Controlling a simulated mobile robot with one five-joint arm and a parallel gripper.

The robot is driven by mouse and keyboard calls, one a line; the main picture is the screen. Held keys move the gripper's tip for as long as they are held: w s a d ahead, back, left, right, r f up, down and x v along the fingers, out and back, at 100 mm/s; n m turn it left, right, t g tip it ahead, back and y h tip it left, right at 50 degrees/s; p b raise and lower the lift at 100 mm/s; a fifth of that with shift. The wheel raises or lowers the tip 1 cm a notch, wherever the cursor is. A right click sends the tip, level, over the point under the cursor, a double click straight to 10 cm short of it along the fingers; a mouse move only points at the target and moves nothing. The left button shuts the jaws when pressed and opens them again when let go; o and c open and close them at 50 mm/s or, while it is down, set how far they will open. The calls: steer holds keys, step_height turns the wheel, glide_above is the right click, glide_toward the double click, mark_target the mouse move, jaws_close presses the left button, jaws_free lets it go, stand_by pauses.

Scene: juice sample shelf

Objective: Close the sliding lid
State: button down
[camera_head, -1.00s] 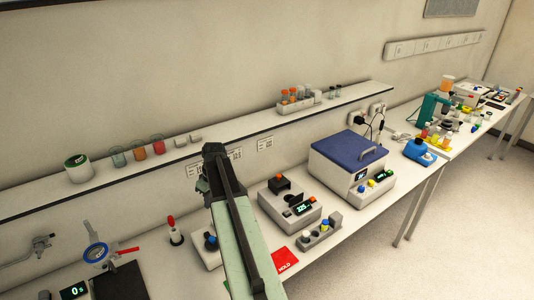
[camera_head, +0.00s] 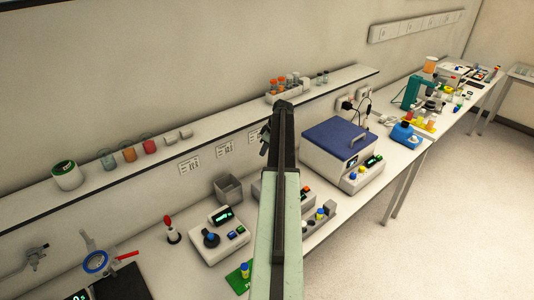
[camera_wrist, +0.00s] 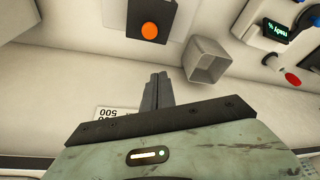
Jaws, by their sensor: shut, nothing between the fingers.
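A dark square plate with an orange knob (camera_wrist: 149,31), which looks like the sliding lid, sits on a pale machine at the top of the wrist view. The plate's far part is cut off by the picture edge. In the head view my arm hides most of this machine (camera_head: 262,187), including the lid. My gripper (camera_wrist: 158,76) is shut and empty, with its fingertips apart from the knob and below it in the wrist picture. In the head view my gripper (camera_head: 265,141) shows beside the arm's end, near the wall shelf.
A grey open bin (camera_head: 229,188) stands left of the machine; it also shows in the wrist view (camera_wrist: 206,61). The shelf (camera_head: 200,142) runs along the wall behind. A blue-lidded box (camera_head: 338,150) stands right, and a small instrument (camera_head: 215,235) with a display stands left.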

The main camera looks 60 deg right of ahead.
steer(key=b+x, duration=0.5)
steer(key=x, duration=0.2)
steer(key=s, duration=0.4)
steer(key=shift+s+d+r+p, duration=0.2)
steer(key=shift+d+r+p, duration=0.15)
steer(key=shift+r+p, duration=0.05)
